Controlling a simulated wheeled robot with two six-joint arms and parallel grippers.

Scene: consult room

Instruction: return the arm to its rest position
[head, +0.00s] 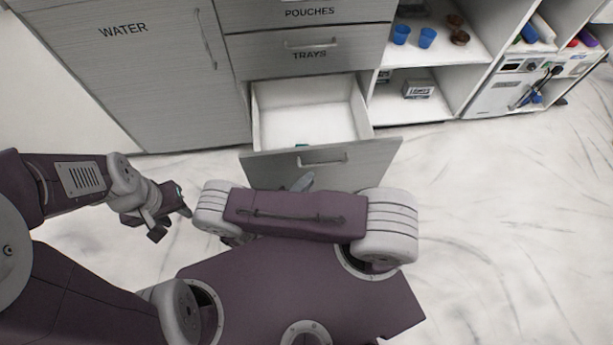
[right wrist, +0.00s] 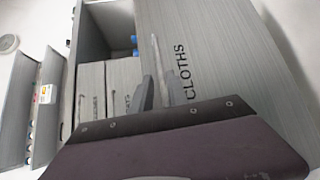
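My left gripper (head: 172,223) is at the left in the head view, over the pale floor. Its dark fingers are apart with nothing between them. My right arm (head: 300,213) lies folded across the lower middle. It hides most of my right gripper; a grey tip, likely a finger of it, shows by the drawer front. In the right wrist view the two grey fingers of my right gripper (right wrist: 160,85) stand close together before the cabinet front marked CLOTHS (right wrist: 215,60). The gap between them is unclear, and I see nothing held.
An open drawer (head: 264,122) juts out below the TRAYS drawer (head: 340,56), just beyond my right arm. It is mostly empty, with a small green bit at its front. Open shelves (head: 455,75) with blue cups (head: 427,38) stand at right. Floor (head: 510,210) at right is clear.

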